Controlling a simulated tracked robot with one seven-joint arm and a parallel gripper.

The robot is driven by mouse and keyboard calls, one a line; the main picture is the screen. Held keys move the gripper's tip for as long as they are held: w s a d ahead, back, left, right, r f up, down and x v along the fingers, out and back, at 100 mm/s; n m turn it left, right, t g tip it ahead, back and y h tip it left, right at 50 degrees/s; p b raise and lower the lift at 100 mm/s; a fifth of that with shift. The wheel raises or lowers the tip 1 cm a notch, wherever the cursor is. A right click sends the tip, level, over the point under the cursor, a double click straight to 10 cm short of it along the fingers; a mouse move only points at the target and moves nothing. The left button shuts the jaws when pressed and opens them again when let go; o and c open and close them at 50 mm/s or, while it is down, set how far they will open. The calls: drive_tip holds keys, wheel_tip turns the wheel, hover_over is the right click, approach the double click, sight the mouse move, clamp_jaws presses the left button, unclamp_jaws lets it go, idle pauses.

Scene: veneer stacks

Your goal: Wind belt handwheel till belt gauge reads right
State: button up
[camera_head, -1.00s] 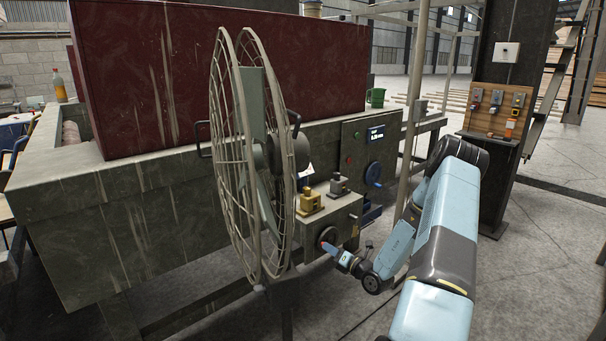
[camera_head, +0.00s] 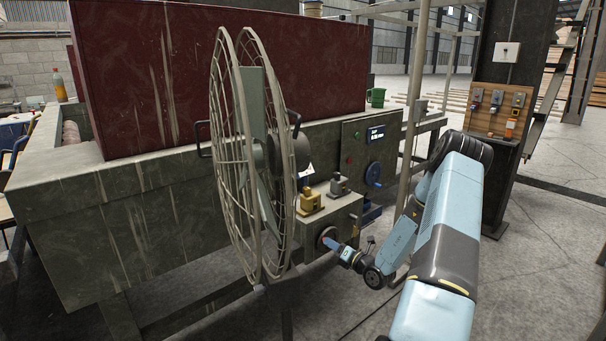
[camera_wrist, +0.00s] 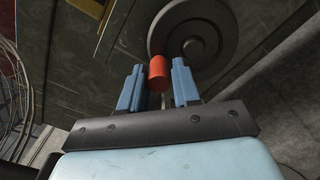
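The handwheel (camera_wrist: 206,30) is a dark grey disc with an orange-red crank knob (camera_wrist: 158,73). In the wrist view my gripper (camera_wrist: 158,83) has its two blue fingers closely on either side of the knob.
A second, blue handwheel (camera_head: 373,173) is on the panel (camera_head: 352,150). A large wire-guarded fan (camera_head: 255,150) stands close left of my gripper. Yellow (camera_head: 310,201) and grey (camera_head: 339,184) fittings sit on the box. A pale post (camera_head: 408,130) rises just behind my arm.

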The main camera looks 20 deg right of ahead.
drive_tip(key=shift+o, duration=1.4)
drive_tip(key=shift+s, duration=0.1)
drive_tip(key=v, duration=0.7)
